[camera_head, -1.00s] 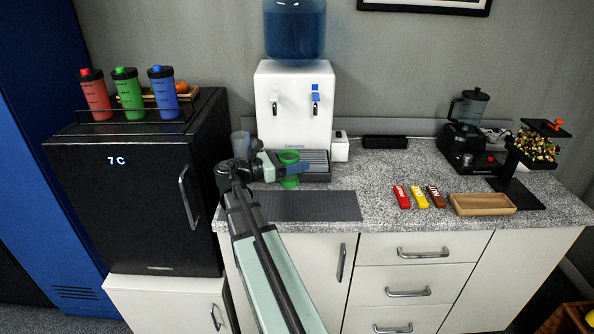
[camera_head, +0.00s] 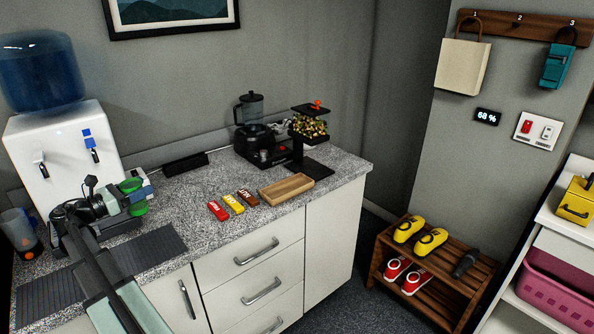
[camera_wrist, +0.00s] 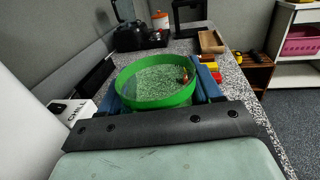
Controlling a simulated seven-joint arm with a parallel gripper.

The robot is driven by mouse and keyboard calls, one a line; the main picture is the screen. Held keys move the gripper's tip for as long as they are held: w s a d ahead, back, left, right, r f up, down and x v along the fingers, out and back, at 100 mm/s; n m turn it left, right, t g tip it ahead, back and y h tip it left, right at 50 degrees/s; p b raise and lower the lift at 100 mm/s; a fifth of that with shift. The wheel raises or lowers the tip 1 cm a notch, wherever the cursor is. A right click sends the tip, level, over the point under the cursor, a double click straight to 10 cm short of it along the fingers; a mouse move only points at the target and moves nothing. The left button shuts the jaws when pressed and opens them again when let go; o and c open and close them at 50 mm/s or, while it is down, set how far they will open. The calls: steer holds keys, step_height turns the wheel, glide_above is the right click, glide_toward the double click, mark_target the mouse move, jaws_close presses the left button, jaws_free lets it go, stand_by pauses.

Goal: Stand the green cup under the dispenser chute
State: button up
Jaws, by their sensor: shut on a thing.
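The green cup (camera_head: 137,209) shows green bands above and below my gripper (camera_head: 140,190), which is shut on it in front of the water cooler. In the wrist view the cup's green rim (camera_wrist: 150,104) is seen from above, between the two blue fingers (camera_wrist: 163,82); speckled counter shows through it. The dispenser (camera_head: 310,127) is a black stand with a clear hopper of mixed colourful pieces and an orange knob on top. It stands at the right end of the counter, well apart from the cup. Its chute is too small to make out.
The water cooler (camera_head: 62,150) stands at the left. Red, yellow and brown bars (camera_head: 232,204) and a wooden tray (camera_head: 287,188) lie between cup and dispenser. A black blender (camera_head: 258,140) is left of the dispenser. A dark ribbed mat (camera_head: 158,248) lies at the counter front.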

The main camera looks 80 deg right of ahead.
steer(key=s+d+f+m+g+y, duration=0.1)
steer(key=s+d+g+y, duration=0.1)
steer(key=s+d, duration=0.45)
steer(key=s+d+f+m+g+y, duration=0.1)
steer(key=s+d+m, duration=0.15)
steer(key=d, duration=0.75)
steer(key=s+d+f+m+g+y, duration=0.1)
steer(key=s+d, duration=0.5)
steer(key=s, duration=0.2)
steer(key=s+d+f+g+y, duration=0.1)
steer(key=s+d+y, duration=0.1)
steer(key=s+d, duration=0.4)
steer(key=s+d+f+m+g+y, duration=0.1)
steer(key=s+d+f, duration=0.1)
steer(key=s+d, duration=0.4)
steer(key=shift+s+d+f+m+y, duration=0.1)
steer(key=shift+s+m+y, duration=0.1)
steer(key=shift+s, duration=0.95)
steer(key=shift+s+d+m+y, duration=0.1)
steer(key=shift+s+m+y, duration=0.1)
steer(key=shift+s, duration=0.9)
steer(key=x, duration=1.4)
steer(key=shift+s, duration=0.2)
steer(key=shift+x, duration=2.15)
steer(key=shift+f, duration=0.15)
steer(key=shift+f, duration=0.25)
